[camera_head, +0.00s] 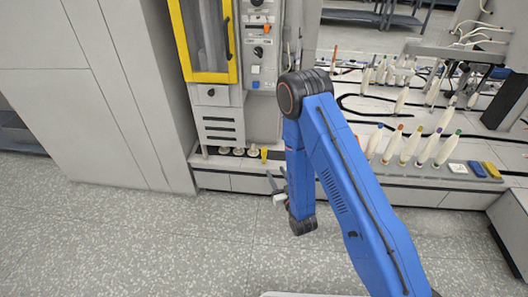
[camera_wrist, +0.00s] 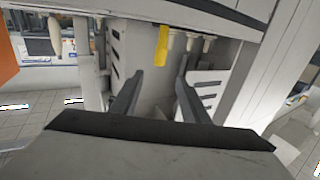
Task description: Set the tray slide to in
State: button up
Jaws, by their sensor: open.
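My gripper (camera_head: 278,187) is open and empty in front of the low grey cabinet in the head view. In the wrist view my gripper (camera_wrist: 157,88) shows two dark fingers spread apart, with nothing between them. Beyond the fingertips, a yellow piece (camera_wrist: 161,46) stands out beside several small pale round pieces (camera_wrist: 207,44). In the head view the yellow piece (camera_head: 264,155) and the pale pieces (camera_head: 238,152) sit in a row at the foot of the grey machine (camera_head: 218,125). I cannot tell which part is the tray slide or how it is set.
A yellow-framed window door (camera_head: 234,40) is on the machine, beside a control panel (camera_head: 260,45) with knobs. Several white bobbins with coloured tips (camera_head: 410,145) stand on the bench at right. Tall grey panels (camera_head: 110,100) are at left. The speckled floor at front left is clear.

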aim_at(265, 153)
jog(key=x, duration=1.6)
